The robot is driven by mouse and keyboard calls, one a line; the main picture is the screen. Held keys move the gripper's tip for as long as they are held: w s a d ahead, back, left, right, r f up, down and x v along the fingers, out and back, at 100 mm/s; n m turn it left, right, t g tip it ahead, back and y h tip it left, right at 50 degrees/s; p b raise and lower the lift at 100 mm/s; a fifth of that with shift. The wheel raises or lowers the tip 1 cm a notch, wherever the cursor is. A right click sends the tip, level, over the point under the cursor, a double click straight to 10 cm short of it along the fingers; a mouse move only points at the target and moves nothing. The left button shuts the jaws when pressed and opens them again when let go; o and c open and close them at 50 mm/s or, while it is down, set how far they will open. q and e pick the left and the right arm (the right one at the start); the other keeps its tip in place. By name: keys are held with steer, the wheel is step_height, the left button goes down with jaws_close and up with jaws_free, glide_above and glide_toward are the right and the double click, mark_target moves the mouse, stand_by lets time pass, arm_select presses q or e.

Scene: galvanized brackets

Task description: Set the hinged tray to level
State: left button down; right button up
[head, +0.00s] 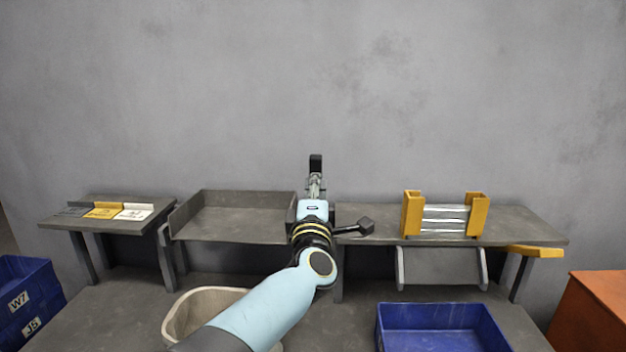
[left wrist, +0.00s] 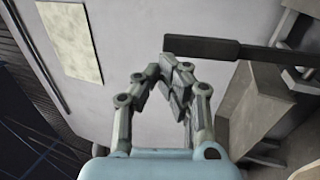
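A grey tray (head: 240,222) with a raised rim at its back and left side is left of centre in the head view. I cannot tell its exact tilt, and my left arm hides its right end. My left gripper (head: 315,180) reaches forward at that right end; its two fingers come together in the left wrist view (left wrist: 176,85), with nothing visible between them. A dark bar with a thicker grip end (left wrist: 200,47) lies just beyond the fingertips, and a black upright grip (head: 315,163) shows above the gripper. My right gripper is out of view.
A dark block on a short arm (head: 362,227) is right of my wrist. A yellow bracket holder (head: 412,215) stands on the right bench. A beige bin (head: 185,312), blue bin (head: 440,335) and blue crate (head: 25,300) are lower. Coloured labelled plates (head: 103,211) lie left.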

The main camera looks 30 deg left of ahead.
arm_select(q)
steer(key=v, duration=0.6)
steer(key=shift+d, duration=0.2)
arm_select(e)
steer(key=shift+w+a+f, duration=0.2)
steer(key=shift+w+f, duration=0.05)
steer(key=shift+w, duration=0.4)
